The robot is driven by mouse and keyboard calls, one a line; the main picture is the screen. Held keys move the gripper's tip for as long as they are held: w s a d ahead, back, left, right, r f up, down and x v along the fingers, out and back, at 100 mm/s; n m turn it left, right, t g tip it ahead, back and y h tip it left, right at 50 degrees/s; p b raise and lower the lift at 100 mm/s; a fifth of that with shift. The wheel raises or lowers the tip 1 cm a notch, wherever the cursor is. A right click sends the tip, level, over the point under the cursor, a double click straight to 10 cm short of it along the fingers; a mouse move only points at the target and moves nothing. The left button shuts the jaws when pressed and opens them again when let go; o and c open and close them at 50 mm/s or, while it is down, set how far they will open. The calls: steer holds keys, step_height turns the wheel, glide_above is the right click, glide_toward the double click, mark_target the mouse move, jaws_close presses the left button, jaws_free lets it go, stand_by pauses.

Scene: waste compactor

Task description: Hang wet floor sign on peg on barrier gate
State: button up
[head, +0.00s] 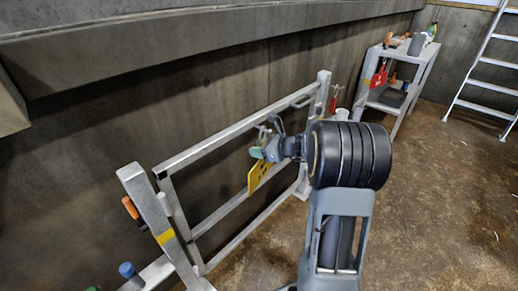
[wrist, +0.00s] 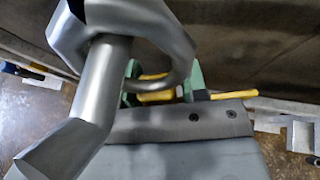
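The yellow wet floor sign (head: 260,174) hangs at a tilt below my gripper (head: 268,148), in front of the metal barrier gate (head: 205,147). In the wrist view, my green fingertips (wrist: 160,86) stand on either side of a yellow part of the sign (wrist: 156,97), and they look shut on it. A shiny curved metal piece (wrist: 100,55) fills the left of the wrist view, close to the camera and partly in front of the fingers. I cannot tell whether it is the gate's peg.
A concrete wall (head: 110,130) runs behind the gate. A slanted metal post (head: 150,205) with an orange-handled tool (head: 130,208) stands at the near left. A shelf (head: 402,88) with tools and a ladder (head: 480,75) stand at the back right. The floor on the right is clear.

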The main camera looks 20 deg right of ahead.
steer(key=o, duration=0.3)
steer(key=p+v, duration=0.4)
steer(key=v, duration=0.9)
steer(key=shift+s+d+r, duration=0.15)
steer(key=shift+s+r, duration=0.1)
steer(key=shift+s, duration=0.1)
steer(key=s+a+r+n+g+h+p, duration=0.1)
steer(key=s+a+r+n+g+p, duration=0.3)
steer(key=a+r+n+p, duration=0.35)
steer(key=s+a+r+n+g+h+p, duration=0.2)
steer(key=s+a+r+n+g+p, duration=0.15)
steer(key=a+r+n+p, duration=0.4)
steer(key=s+a+r+n+h+p, duration=0.2)
steer(key=s+r+n+h+p, duration=0.3)
steer(key=r+n+p, duration=0.6)
steer(key=shift+s+a+n+t+h, duration=0.2)
steer(key=shift+s+n+t+h, duration=0.2)
steer(key=shift+s+n, duration=0.7)
steer(key=shift+r, duration=0.15)
